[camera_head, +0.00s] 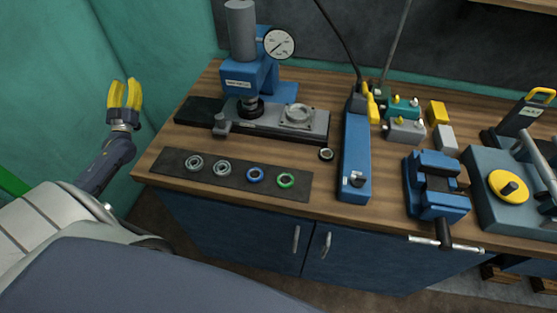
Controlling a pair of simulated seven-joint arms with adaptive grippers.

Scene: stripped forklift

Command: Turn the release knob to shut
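A long blue hand-pump body (355,150) lies on the wooden bench right of centre. A small dark knob (357,180) with a light mark sits on its near end; it looks like the release knob, but its setting is too small to read. My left gripper (124,84) has yellow fingers pointing up with a gap between them. It is open and empty, left of the bench and far from the pump. My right gripper is not in view.
A blue press (250,75) with a gauge (279,43) stands at the back left. A dark mat (225,177) holds several rings. A blue vise (436,183) stands right of the pump, beside a grey unit (492,215) with a yellow disc (508,187). A black hose rises behind the pump.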

